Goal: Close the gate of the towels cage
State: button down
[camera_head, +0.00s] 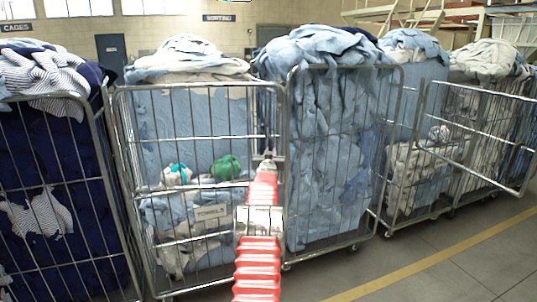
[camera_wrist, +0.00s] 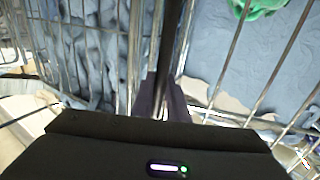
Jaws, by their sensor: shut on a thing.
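The towels cage carries a sign reading TOWELS (camera_head: 211,214) on its front gate (camera_head: 190,86). The gate is a wire mesh panel in a grey tube frame and stands across or nearly across the cage front; I cannot tell whether it is fully closed or latched. Blue and white cloths fill the cage, with a green bundle (camera_head: 227,168) and a white one (camera_head: 176,174) behind the wires. My gripper (camera_head: 267,157) is at the gate's right edge. In the wrist view its dark fingers (camera_wrist: 164,98) are shut around an upright bar (camera_wrist: 168,45) of the gate.
A cage of blue cloths (camera_head: 335,160) stands close on the right. Further right, another cage has its gate (camera_head: 475,138) swung outward. A cage of dark blue cloths (camera_head: 55,160) stands on the left. Free floor with a yellow line (camera_head: 430,255) lies at the lower right.

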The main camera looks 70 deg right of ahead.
jog(key=shift+w+r, duration=0.1)
jog(key=shift+r, duration=0.15)
jog(key=c, duration=1.7)
grip_release()
jog(key=shift+f, duration=0.15)
jog(key=shift+c, duration=0.2)
jog(key=shift+a+f, duration=0.1)
jog(key=shift+a, duration=0.1)
jog(key=v, duration=1.3)
jog(key=shift+a, duration=0.2)
jog(key=shift+c, duration=0.4)
